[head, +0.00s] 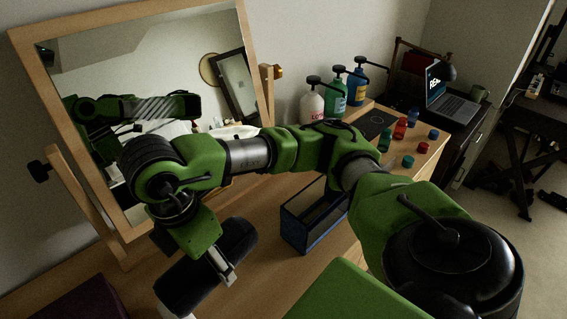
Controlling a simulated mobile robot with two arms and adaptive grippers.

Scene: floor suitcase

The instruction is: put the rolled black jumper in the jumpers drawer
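The rolled black jumper (238,243) is a dark cylinder at the lower left of the head view, slanting up to the right. My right gripper (222,268) is at the end of the green arm reaching across from the right. It is across the middle of the roll, with a pale metal finger on its near side, and appears shut on it. The far finger is hidden. The roll appears to be above the wooden dresser top. My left gripper is not in view. I cannot make out a jumpers drawer.
A tilting mirror (95,40) stands behind my arm. An open dark box with blue edges (303,243) sits on the dresser top (268,275). Pump bottles (337,92) and several small coloured jars (400,128) stand farther right. A dark purple item (85,302) is at lower left.

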